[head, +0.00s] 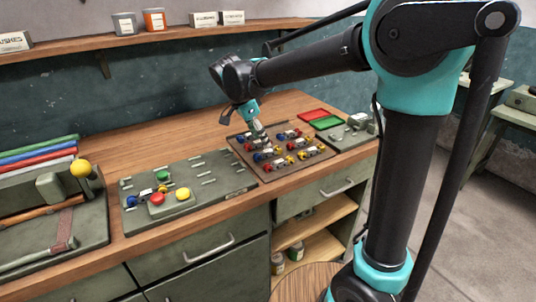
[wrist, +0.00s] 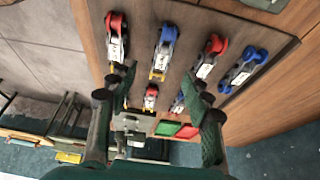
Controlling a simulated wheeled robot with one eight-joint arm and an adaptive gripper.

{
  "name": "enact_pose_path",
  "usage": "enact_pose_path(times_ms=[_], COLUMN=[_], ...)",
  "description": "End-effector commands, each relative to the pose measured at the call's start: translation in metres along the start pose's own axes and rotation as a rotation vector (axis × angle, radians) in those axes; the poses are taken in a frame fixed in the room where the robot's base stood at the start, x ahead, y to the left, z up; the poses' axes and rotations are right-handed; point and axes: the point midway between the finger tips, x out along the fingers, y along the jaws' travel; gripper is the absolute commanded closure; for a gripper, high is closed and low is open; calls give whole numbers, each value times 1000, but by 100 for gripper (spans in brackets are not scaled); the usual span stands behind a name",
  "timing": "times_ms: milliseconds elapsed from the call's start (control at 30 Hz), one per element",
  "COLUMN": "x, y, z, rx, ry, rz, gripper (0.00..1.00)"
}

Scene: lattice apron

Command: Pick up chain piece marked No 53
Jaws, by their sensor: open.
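Several small chain pieces with red, blue and yellow ends lie in rows on a brown board (head: 268,179). Their white labels are too small to read, so I cannot tell which one is No 53. The wrist view shows a red piece (wrist: 117,36), a blue-and-yellow piece (wrist: 163,51), a red-and-blue piece (wrist: 210,56), a blue piece (wrist: 243,68) and a smaller red-and-yellow piece (wrist: 150,97). My gripper (head: 258,126) is over the board's back-left part. In the wrist view my gripper (wrist: 157,82) is open, its fingers on either side of the middle pieces, holding nothing.
A grey-green panel (head: 230,187) with pegs and coloured knobs is left of the board. A red tray (head: 312,115) and a green tray (head: 326,123) sit behind it, with a grey fixture (head: 355,132) at right. Tools lie at far left. The bench behind the panel (head: 160,150) is clear.

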Motion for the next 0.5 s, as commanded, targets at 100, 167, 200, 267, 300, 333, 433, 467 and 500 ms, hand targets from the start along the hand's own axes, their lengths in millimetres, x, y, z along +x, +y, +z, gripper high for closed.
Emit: enact_pose_path(times_ms=[100, 167, 200, 267, 300, 333, 433, 467, 500], x=[9, 11, 14, 20, 25, 30, 45, 49, 53], y=[0, 0, 0, -1, -2, -2, -4, -4, -4], z=[0, 0, -1, -1, -2, -2, -3, -3, -3], rx=[1, 1, 1, 2, 2, 1, 1, 2, 2], ry=[0, 0, 0, 0, 0, 0, 0, 0, 0], rz=[0, 0, 0, 0, 0, 0, 0, 0, 0], gripper=[50, 50, 50, 50, 50, 50, 50, 50, 50])
